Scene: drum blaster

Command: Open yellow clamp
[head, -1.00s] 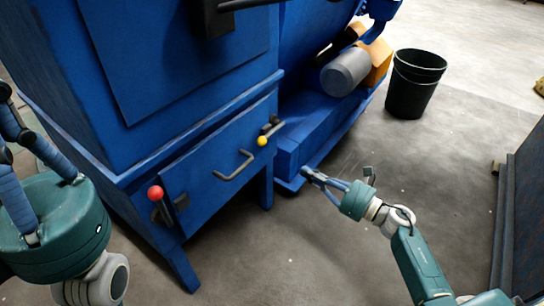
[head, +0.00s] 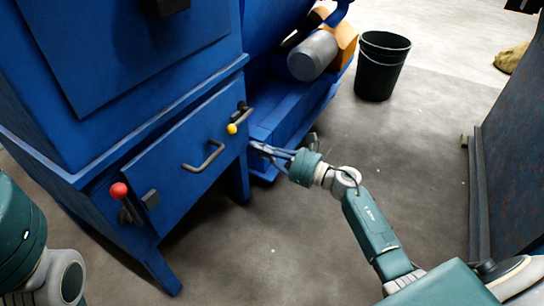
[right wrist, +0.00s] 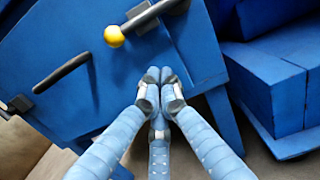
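The yellow clamp is a dark lever with a yellow ball knob (head: 232,128) at the upper right corner of the blue hatch door (head: 175,172). In the right wrist view its knob (right wrist: 114,36) is at the upper middle, with the lever running up and right. My right gripper (head: 256,147) is just right of and below the knob, apart from it. In the right wrist view its fingertips (right wrist: 160,75) are together with nothing between them. My left gripper's green body (head: 20,232) is at the left edge; its fingers are out of frame.
A bent grey handle (head: 205,158) is in the middle of the door, and a red-knobbed clamp (head: 118,190) at its left. The blue machine frame (head: 285,118) extends behind my right gripper. A black bucket (head: 380,68) stands farther back.

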